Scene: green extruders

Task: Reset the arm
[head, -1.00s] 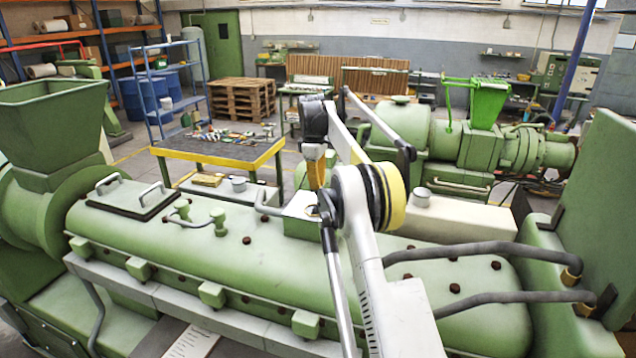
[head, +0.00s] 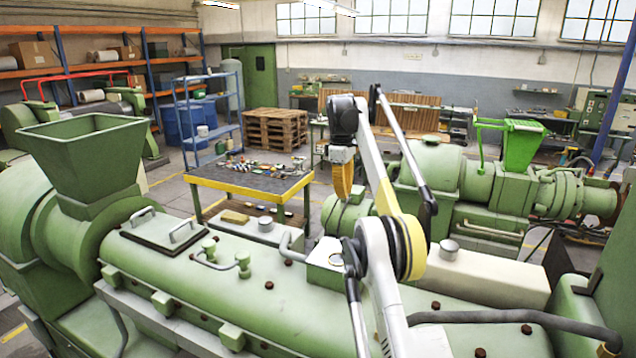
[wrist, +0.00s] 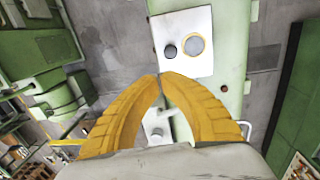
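My arm rises from the bottom of the head view, bends at its elbow and hangs my gripper (head: 343,197) downward over the green extruder (head: 190,285). The yellow fingers meet at their tips in the wrist view (wrist: 160,76), with nothing seen between them. In the wrist view, a white box top (wrist: 183,30) with a dark round spot and a ringed disc lies just beyond the fingertips. The gripper appears clear of the machine; the exact gap cannot be told.
A green hopper (head: 85,155) stands at the left. A yellow-edged table (head: 250,185) with small parts is behind the extruder. A second green extruder (head: 480,185) is at the right. A blue shelf rack (head: 205,105) and pallets (head: 275,130) stand farther back.

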